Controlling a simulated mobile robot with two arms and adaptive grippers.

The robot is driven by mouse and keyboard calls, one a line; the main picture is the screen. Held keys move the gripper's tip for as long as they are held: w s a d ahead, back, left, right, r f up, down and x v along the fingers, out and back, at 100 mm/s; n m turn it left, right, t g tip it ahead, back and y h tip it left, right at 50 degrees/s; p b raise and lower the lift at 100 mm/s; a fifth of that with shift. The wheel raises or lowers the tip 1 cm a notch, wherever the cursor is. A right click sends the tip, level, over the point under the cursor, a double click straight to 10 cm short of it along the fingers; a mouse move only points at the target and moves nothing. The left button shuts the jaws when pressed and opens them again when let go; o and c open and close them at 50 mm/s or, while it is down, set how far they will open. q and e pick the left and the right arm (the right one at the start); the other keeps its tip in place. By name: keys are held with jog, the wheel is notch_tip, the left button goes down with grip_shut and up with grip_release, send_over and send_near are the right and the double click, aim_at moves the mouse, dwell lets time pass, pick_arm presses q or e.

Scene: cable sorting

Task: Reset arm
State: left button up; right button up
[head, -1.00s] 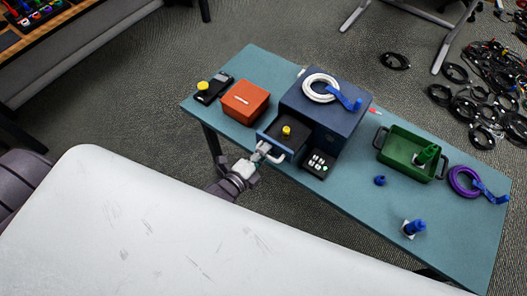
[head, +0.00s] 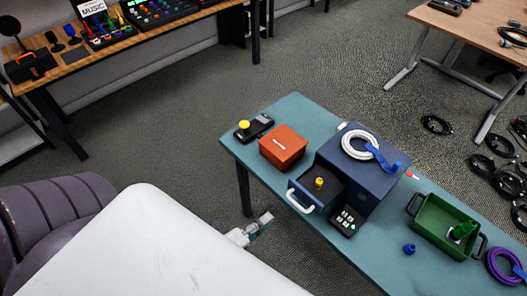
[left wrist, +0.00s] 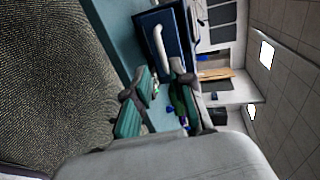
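My left gripper (head: 264,218) is beside the near left edge of the teal table, apart from the drawer handle. The left wrist view shows its two green-padded fingers (left wrist: 160,110) spread with nothing between them. A dark blue box (head: 378,182) stands on the table. Its drawer (head: 296,186) is pulled out, with a white handle (head: 299,202) and a yellow-topped piece (head: 319,183) inside. The handle also shows in the left wrist view (left wrist: 160,45). My right gripper is in neither view.
On the teal table (head: 290,112) are an orange box (head: 283,147), a green tray (head: 437,226), a purple cable (head: 497,264) and a black keypad (head: 347,221). A white cable coil (head: 345,146) lies on the blue box.

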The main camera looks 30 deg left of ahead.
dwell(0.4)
pick_arm(q)
jog(key=s+a+f+n+g+y+b, duration=0.1)
jog(key=s+f+n+g, duration=0.3)
jog(key=f, duration=0.8)
jog(key=s+a+f+n+g+y, duration=0.1)
jog(key=s+f+n+g, duration=0.3)
jog(key=f, duration=0.8)
jog(key=s+a+f+n+g+y, duration=0.1)
jog(key=s+a+f+n+g, duration=0.1)
jog(key=s+f+n+g, duration=0.4)
jog(key=s+f+n, duration=0.4)
jog(key=s+f, duration=0.4)
jog(key=s, duration=0.3)
jog(key=shift+s+y+b, duration=0.2)
jog(key=shift+y+b, duration=0.1)
jog(key=shift+b, duration=0.05)
